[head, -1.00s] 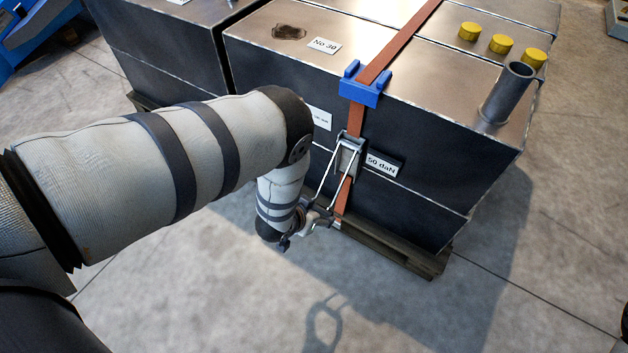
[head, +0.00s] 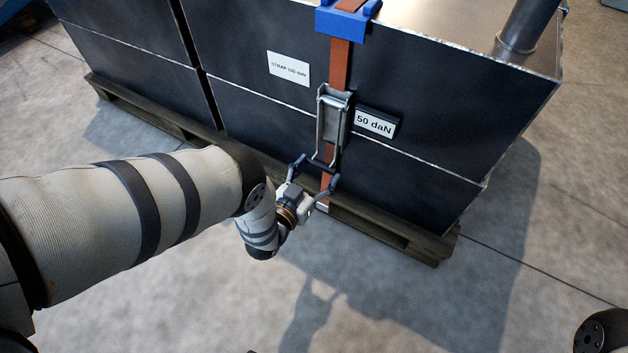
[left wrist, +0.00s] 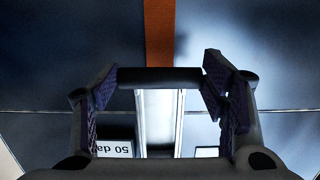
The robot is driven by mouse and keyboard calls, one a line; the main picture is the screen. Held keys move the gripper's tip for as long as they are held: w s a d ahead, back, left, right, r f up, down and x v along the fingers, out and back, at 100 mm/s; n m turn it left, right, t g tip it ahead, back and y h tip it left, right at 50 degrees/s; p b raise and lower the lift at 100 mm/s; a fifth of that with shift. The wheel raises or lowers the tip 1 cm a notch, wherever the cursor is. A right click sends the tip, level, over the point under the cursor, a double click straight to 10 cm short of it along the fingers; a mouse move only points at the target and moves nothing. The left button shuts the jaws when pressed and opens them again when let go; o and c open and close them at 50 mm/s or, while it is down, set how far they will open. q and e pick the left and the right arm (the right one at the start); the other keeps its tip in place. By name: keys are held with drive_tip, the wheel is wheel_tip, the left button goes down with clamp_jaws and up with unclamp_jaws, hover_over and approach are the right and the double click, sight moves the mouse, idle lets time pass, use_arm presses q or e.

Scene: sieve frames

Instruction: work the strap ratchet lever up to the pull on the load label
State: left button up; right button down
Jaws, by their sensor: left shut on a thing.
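The strap ratchet (head: 333,117) is a grey metal frame on the orange strap (head: 340,66), on the dark front face of the crate. Its lever (head: 318,140) points down and outward from the ratchet, ending in a dark crossbar, which also shows in the left wrist view (left wrist: 160,76). My left gripper (head: 317,169) is shut on that crossbar, a finger at each end. The display beside the ratchet (head: 375,122) reads 50 daN. A white load label (head: 288,68) left of the strap starts with "STRAP"; its number is too small to read surely. My right gripper is out of view.
A blue corner protector (head: 342,22) holds the strap at the crate's top edge. A grey pipe (head: 522,25) stands on top at the right. The crate rests on a wooden pallet (head: 370,226). The concrete floor in front is clear.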

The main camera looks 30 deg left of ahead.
use_arm(q)
drive_tip(key=shift+w+f, duration=0.15)
drive_tip(key=shift+w, duration=0.15)
drive_tip(key=shift+t+b, duration=0.3)
drive_tip(key=shift+w+r, duration=0.15)
drive_tip(key=shift+r, duration=0.05)
drive_tip(key=o, duration=1.7)
drive_tip(key=shift+f, duration=0.1)
drive_tip(key=s+r, duration=0.1)
drive_tip(key=s, duration=1.1)
drive_tip(key=shift+a+r, duration=0.15)
